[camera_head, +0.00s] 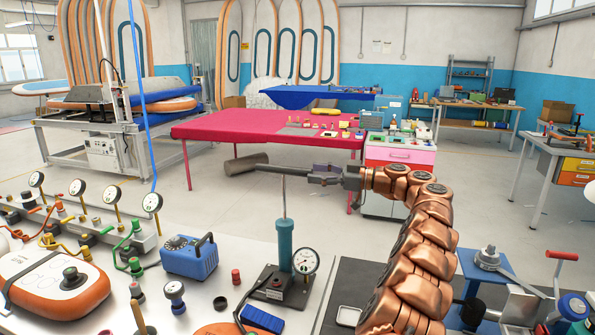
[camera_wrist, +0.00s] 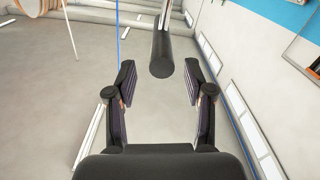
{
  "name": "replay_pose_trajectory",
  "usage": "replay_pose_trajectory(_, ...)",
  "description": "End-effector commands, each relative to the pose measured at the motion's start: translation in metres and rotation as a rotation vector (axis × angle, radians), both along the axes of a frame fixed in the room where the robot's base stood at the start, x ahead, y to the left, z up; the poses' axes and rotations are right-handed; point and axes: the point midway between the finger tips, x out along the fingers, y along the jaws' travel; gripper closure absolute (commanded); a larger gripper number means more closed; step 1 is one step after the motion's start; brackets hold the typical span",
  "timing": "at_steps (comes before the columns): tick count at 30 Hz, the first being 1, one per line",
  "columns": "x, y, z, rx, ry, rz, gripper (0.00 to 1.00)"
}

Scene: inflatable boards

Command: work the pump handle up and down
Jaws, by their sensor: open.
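The pump has a teal cylinder (camera_head: 285,245) standing upright on a dark base, with a round gauge beside it. A thin metal rod (camera_head: 284,200) rises from it to the dark crossbar handle (camera_head: 247,163), which is raised well above the cylinder. My gripper (camera_head: 318,173) is at the right side of the handle, pointing left along it. In the wrist view the handle (camera_wrist: 161,58) lies end-on between the open fingertips (camera_wrist: 158,72), with a gap on both sides.
A blue case (camera_head: 190,257), gauges and valves (camera_head: 112,193) crowd the bench left of the pump. A vise-like device (camera_head: 488,258) stands right of my arm. A red-covered table (camera_head: 240,127) stands behind, across open floor.

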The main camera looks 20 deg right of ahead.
Motion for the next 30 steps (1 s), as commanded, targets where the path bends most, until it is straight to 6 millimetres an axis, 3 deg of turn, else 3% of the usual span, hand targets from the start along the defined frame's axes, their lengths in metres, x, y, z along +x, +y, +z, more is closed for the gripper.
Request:
replay_pose_trajectory(3,0.010,0.018,0.003,0.003,0.004,0.006,0.47)
replay_pose_trajectory(12,0.029,0.045,0.002,0.001,0.003,0.003,0.47)
replay_pose_trajectory(23,0.032,0.049,0.000,0.001,0.003,0.002,0.47)
replay_pose_trajectory(30,0.032,0.049,0.000,0.002,0.003,0.001,0.70)
